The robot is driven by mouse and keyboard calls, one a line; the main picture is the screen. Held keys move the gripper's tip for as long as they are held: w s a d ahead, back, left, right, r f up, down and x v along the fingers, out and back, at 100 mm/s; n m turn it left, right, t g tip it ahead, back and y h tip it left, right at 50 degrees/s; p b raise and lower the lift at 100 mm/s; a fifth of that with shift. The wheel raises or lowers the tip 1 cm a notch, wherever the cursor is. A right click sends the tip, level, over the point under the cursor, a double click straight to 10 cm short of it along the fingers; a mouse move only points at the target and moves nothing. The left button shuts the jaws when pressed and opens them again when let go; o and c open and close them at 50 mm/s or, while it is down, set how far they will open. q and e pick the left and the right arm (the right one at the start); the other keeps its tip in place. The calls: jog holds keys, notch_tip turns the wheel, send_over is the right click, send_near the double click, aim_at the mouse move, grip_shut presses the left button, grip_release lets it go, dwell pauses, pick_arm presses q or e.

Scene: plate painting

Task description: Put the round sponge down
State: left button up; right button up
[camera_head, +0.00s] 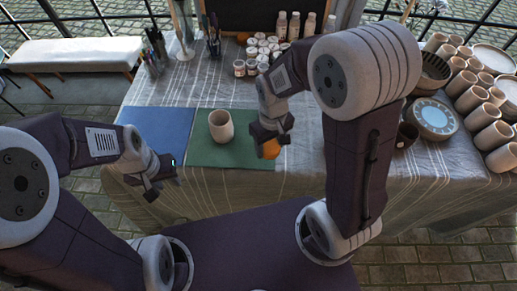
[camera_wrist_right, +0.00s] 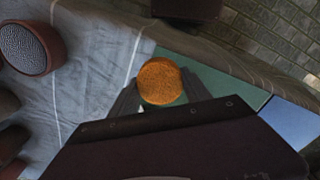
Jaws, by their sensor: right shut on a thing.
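The round orange sponge (camera_head: 270,149) is at my right gripper (camera_head: 268,140), over the right edge of the green mat. In the right wrist view the sponge (camera_wrist_right: 160,81) sits between the two fingers, and the right gripper is shut on it. I cannot tell whether the sponge touches the mat. The green mat (camera_head: 205,155) lies on the table with a beige cup (camera_head: 221,125) standing on it. My left gripper (camera_head: 163,185) is empty in front of the table's left front edge, beside the blue mat (camera_head: 160,135); its fingers look apart.
Several paint jars (camera_head: 262,50) and bottles stand at the back. A dark cup (camera_head: 406,136) is right of my right arm. Bare striped cloth (camera_head: 305,135) lies right of the green mat.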

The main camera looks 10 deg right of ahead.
jog(key=shift+w+a+f, duration=0.8)
jog(key=shift+w+a, duration=0.05)
jog(key=shift+w, duration=0.15)
notch_tip(320, 180, down, 4)
jog(key=shift+s+r+b, duration=0.1)
jog(key=shift+r+b, duration=0.1)
jog(key=shift+b, duration=0.45)
jog(key=shift+f, duration=0.2)
jog(key=shift+f, duration=0.15)
jog(key=o, duration=1.2)
